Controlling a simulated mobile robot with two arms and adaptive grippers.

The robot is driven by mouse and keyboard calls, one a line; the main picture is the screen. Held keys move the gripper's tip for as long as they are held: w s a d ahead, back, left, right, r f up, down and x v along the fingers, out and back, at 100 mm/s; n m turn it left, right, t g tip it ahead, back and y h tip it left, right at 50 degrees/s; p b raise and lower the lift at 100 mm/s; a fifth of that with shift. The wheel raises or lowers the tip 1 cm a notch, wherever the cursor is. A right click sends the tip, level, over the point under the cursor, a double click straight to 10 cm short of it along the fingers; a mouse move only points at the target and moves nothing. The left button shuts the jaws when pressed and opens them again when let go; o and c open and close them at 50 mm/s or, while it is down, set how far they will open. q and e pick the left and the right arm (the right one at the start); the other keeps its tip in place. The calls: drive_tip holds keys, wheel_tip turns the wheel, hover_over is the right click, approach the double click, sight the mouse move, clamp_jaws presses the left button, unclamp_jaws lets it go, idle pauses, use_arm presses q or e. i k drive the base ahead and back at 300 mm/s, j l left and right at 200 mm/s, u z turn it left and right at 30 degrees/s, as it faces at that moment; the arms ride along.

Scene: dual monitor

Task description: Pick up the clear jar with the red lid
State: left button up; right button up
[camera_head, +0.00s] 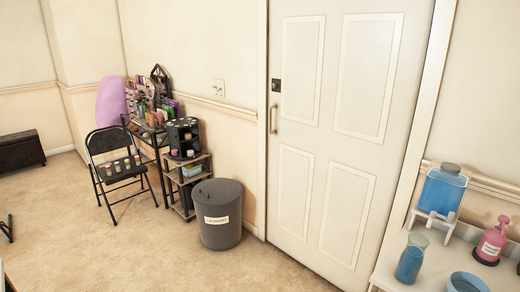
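I cannot make out a clear jar with a red lid in this view. Several small jars or bottles (126,165) stand in a row on the seat of a black folding chair (107,138), too small to tell their lids. A glass jar of blue liquid (410,262) stands on a white counter at the lower right, with no red lid visible. Neither of my grippers shows.
A dark grey lidded bin (218,225) stands by a closed white door (335,120). A cluttered vanity table and a small shelf (187,190) line the wall. The counter (432,240) also holds a blue dispenser (442,190) and pink pump bottle (491,242). Carpet at centre-left is clear.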

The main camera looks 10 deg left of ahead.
sight(108, 170)
drive_tip(key=i+j+u, duration=0.1)
drive_tip(key=i+u, duration=0.3)
drive_tip(key=i+l+u, duration=0.1)
drive_tip(key=i+u, duration=0.3)
drive_tip(key=i+l+u, duration=0.2)
drive_tip(key=i+u, duration=0.2)
drive_tip(key=i+j+u, duration=0.15)
drive_tip(key=i+u, duration=0.15)
drive_tip(key=i, duration=0.8)
drive_tip(key=i+l+u, duration=0.25)
drive_tip(key=i, duration=0.85)
drive_tip(key=i+j+z, duration=0.45)
drive_tip(key=i+j, duration=0.3)
drive_tip(key=i, duration=0.2)
drive_tip(key=i+j+z, duration=0.4)
drive_tip(key=i+j, duration=0.4)
drive_tip(key=j, duration=0.3)
